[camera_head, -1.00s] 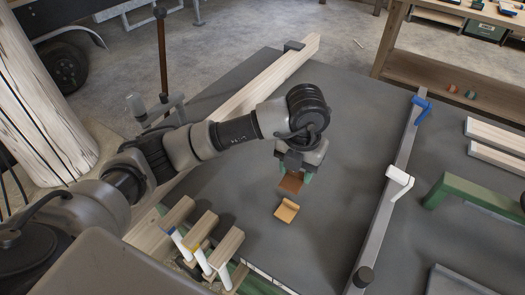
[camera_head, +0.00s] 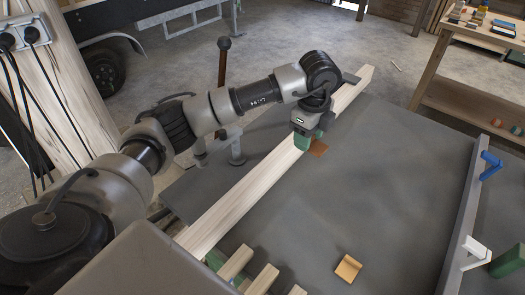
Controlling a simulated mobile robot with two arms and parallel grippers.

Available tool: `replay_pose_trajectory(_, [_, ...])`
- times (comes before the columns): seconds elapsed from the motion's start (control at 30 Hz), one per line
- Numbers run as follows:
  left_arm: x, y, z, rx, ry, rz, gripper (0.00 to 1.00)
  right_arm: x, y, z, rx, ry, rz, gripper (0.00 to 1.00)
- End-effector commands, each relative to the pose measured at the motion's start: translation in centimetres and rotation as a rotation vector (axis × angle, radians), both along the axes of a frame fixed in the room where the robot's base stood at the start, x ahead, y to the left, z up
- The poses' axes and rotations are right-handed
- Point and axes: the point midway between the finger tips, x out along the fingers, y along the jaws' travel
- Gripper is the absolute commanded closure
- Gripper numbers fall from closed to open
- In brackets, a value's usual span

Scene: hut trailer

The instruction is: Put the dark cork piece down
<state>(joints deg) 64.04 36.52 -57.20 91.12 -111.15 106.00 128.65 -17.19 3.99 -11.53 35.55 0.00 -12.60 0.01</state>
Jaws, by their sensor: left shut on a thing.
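The dark cork piece (camera_head: 318,148) is a small reddish-brown block in the head view. It is held at the green fingertips of my left gripper (camera_head: 304,141), which is shut on it. The gripper is beside the long pale wooden beam, on its right side, over the dark grey table top (camera_head: 390,185). I cannot tell whether the cork piece touches the table. A lighter tan cork piece (camera_head: 347,267) lies on the table nearer to me, apart from the gripper. My right gripper is not in view.
The long pale beam (camera_head: 250,190) runs diagonally along the table's left side. A grey bar clamp (camera_head: 457,215) with blue and white parts lies along the right. Several wooden block ends (camera_head: 236,262) stick up at the near edge. The table's middle is clear.

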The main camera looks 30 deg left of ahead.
Motion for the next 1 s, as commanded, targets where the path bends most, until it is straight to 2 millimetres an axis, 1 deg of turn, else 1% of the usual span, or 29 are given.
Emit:
replay_pose_trajectory(0.07, [0.0, 0.6, 0.0, -0.001, 0.002, 0.035, 0.75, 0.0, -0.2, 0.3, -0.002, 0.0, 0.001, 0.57])
replay_pose_trajectory(0.17, [-0.2, 2.2, -0.8, 0.001, 0.004, 0.051, 0.75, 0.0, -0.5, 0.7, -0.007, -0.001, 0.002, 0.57])
replay_pose_trajectory(0.4, [-1.1, 7.7, -4.0, 0.003, 0.006, 0.051, 0.75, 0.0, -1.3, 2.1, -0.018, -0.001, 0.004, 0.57])
replay_pose_trajectory(0.5, [-1.4, 9.6, -5.2, 0.002, 0.004, 0.048, 0.75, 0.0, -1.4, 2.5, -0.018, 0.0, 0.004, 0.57])
replay_pose_trajectory(0.6, [-1.6, 10.9, -6.2, 0.0, 0.003, 0.045, 0.75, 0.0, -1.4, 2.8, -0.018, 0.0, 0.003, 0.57])
replay_pose_trajectory(0.77, [-1.7, 11.8, -7.0, 0.0, 0.002, 0.043, 0.75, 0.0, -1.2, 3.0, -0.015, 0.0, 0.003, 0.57])
replay_pose_trajectory(1.0, [-1.7, 11.7, -10.2, -0.001, 0.003, 0.043, 0.75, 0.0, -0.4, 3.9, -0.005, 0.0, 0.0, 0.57])
